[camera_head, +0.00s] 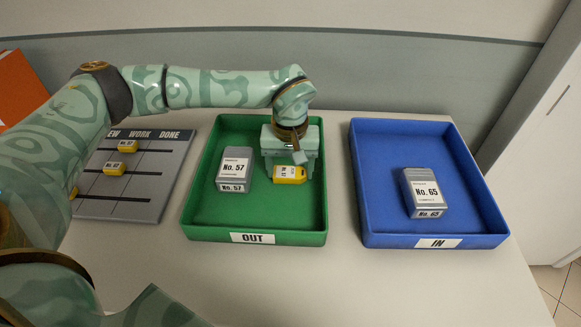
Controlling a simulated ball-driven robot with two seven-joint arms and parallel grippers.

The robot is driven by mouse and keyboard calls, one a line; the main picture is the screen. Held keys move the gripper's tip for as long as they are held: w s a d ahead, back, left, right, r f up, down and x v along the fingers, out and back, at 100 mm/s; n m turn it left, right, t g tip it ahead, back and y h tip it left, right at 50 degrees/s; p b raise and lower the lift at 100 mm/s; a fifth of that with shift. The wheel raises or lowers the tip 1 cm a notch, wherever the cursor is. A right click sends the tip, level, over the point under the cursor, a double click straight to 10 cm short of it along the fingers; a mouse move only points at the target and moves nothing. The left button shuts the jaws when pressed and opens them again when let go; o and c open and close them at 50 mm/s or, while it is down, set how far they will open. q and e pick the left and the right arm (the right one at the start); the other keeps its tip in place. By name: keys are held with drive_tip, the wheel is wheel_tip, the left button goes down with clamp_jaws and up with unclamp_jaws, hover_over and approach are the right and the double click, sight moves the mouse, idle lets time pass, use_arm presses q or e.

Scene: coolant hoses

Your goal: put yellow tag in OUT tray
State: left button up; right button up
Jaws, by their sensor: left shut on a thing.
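A yellow tag (289,175) with a white label is held in my left gripper (290,168). The gripper points down over the right half of the green OUT tray (255,238), and its fingers are shut on the tag. The tag is inside the tray's outline as seen from above; I cannot tell whether it touches the tray floor. A grey box marked No. 57 (234,169) stands in the tray, just left of the tag. My right gripper is not in view.
A blue IN tray (435,241) to the right holds a grey box marked No. 65 (424,193). A grey board (150,185) marked WORK and DONE, with yellow tags (127,146) on it, lies left of the green tray. The table front is clear.

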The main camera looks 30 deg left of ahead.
sight(290, 172)
use_arm(q)
drive_tip(key=shift+r, duration=0.1)
drive_tip(key=o, duration=1)
drive_tip(key=shift+o, duration=0.2)
wheel_tip(290, 172, up, 12)
drive_tip(key=p, duration=0.3)
